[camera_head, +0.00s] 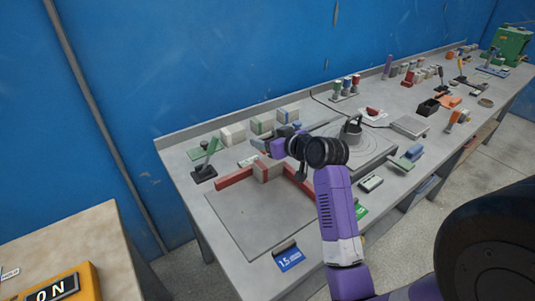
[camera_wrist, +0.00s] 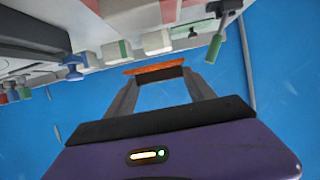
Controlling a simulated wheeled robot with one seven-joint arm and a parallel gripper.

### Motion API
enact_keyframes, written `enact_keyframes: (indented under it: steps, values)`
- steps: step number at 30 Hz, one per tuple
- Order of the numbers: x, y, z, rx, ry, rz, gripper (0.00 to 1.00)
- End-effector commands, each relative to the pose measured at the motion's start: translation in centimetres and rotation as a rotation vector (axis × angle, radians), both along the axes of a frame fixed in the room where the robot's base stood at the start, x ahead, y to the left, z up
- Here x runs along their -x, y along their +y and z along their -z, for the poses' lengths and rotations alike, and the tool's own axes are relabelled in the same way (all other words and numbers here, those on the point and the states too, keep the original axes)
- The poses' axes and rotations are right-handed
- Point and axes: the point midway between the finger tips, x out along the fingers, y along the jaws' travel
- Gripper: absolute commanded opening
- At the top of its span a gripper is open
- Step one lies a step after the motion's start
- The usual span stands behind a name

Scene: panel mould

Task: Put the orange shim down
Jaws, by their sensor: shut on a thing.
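The orange shim (camera_wrist: 153,68) is a thin flat piece at the fingertips of my gripper (camera_wrist: 158,76) in the wrist view. The two dark fingers are shut on it, and blue wall shows below and beside them. In the head view my purple wrist (camera_head: 278,147) is over the back part of the grey bench (camera_head: 235,215), near the red bars. I cannot make out the shim in the head view. No contact between the shim and the bench can be made out.
Red bars (camera_head: 235,179) meet at a block on the plate. Pale blocks (camera_head: 232,133) line the back edge, with a green-handled tool (camera_head: 205,160) at left. A blue 1.5 label (camera_head: 290,259) is at the front. The plate's front left is clear.

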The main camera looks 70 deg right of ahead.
Motion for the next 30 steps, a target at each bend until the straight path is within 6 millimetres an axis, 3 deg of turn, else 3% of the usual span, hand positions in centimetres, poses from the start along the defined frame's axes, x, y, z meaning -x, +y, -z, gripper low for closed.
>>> enact_keyframes:
  steps: [15, 28, 29, 30]
  values:
    - [0.0, 0.0, 5.5, -0.002, -0.001, 0.000, 0.24]
    - [-0.1, 0.0, 6.1, 0.000, -0.001, -0.001, 0.24]
    - [0.0, 0.0, 6.0, 0.000, -0.001, -0.001, 0.68]
    - [0.0, 0.0, 5.9, 0.000, -0.001, -0.001, 0.76]
